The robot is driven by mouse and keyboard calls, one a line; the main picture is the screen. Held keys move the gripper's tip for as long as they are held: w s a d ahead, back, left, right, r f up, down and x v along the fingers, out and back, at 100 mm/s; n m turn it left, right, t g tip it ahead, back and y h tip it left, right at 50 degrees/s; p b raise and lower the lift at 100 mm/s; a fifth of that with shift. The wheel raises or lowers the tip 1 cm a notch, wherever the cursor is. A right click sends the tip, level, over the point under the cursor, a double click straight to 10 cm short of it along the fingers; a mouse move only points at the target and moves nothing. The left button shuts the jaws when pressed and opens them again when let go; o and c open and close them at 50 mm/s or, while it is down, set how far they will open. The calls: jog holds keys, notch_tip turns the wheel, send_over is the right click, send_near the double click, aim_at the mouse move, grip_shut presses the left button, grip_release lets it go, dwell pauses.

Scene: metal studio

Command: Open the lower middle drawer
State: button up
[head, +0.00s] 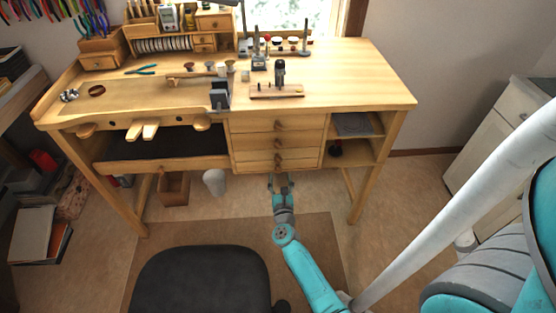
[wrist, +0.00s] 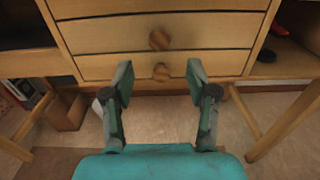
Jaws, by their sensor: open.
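The wooden workbench has a middle stack of three drawers, all looking shut. The lowest drawer (head: 300,163) has a round wooden knob (head: 279,158). In the wrist view this drawer (wrist: 105,67) shows its knob (wrist: 161,72) between my two fingertips. The middle drawer (head: 300,145) is above it, and its knob (wrist: 159,39) also shows in the wrist view. My gripper (wrist: 160,82) is open and empty, its teal fingers spread left and right of the lowest knob. In the head view my gripper (head: 281,181) appears just below the drawer stack. I cannot tell the remaining gap to the knob.
Open shelves (head: 352,125) lie right of the drawers; a dark tray (head: 165,144) lies left. A wooden box (head: 174,188) and white bin (head: 215,182) stand under the bench. A black chair (head: 200,282) stands in front, left of my arm. Bench legs (head: 362,195) flank the opening.

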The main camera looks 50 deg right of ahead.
aim_at(278, 161)
jog(key=x, duration=1)
jog(key=shift+w+d, duration=0.15)
grip_shut()
